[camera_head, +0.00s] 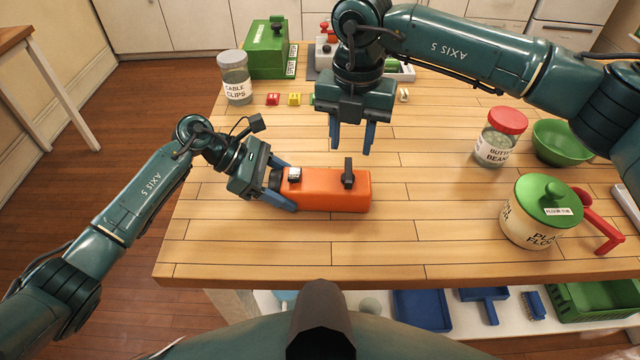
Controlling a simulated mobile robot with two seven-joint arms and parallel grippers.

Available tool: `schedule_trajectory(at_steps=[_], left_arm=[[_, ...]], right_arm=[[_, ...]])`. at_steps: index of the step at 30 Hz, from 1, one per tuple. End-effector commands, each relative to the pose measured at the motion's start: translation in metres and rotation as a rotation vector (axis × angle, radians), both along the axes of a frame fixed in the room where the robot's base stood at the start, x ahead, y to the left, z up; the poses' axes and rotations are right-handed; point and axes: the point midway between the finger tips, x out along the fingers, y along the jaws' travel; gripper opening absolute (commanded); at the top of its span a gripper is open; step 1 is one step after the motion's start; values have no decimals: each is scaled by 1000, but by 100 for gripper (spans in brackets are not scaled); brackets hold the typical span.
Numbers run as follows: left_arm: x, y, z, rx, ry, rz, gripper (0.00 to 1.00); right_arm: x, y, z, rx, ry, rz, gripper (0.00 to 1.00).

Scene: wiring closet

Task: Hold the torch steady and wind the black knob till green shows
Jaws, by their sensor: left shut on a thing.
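The orange torch (325,190) lies on the wooden table, long side left to right. A black knob (348,173) stands up near its right end. A small pale, dark-edged part (294,175) sits on top near its left end; I cannot make out any green there. My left gripper (283,186) is shut on the torch's left end, one finger behind it and one in front. My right gripper (352,138) hangs above the table behind the torch, fingers pointing down and apart, with nothing between them. It is clear of the knob.
A cable clips jar (236,78) and a green box (269,50) stand at the back left. A red-lidded jar (499,137), a green bowl (561,142) and a flour canister (537,216) with a red handle stand right. The table (400,250) is clear in front of the torch.

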Motion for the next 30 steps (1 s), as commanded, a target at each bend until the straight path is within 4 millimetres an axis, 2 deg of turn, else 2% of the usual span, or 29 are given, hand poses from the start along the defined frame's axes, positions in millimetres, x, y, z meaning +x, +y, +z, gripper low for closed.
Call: schedule_trajectory(at_steps=[6,12,18,30], left_arm=[[0,0,0,0,-1,1,34],[0,0,0,-1,-1,1,34],[0,0,1,-1,-1,1,34],[1,0,1,-1,-1,2,34]], right_arm=[[-1,0,-33,-1,3,1,38],[0,0,-54,0,2,2,38],[0,0,-61,0,1,2,38],[0,0,-62,0,0,2,37]])
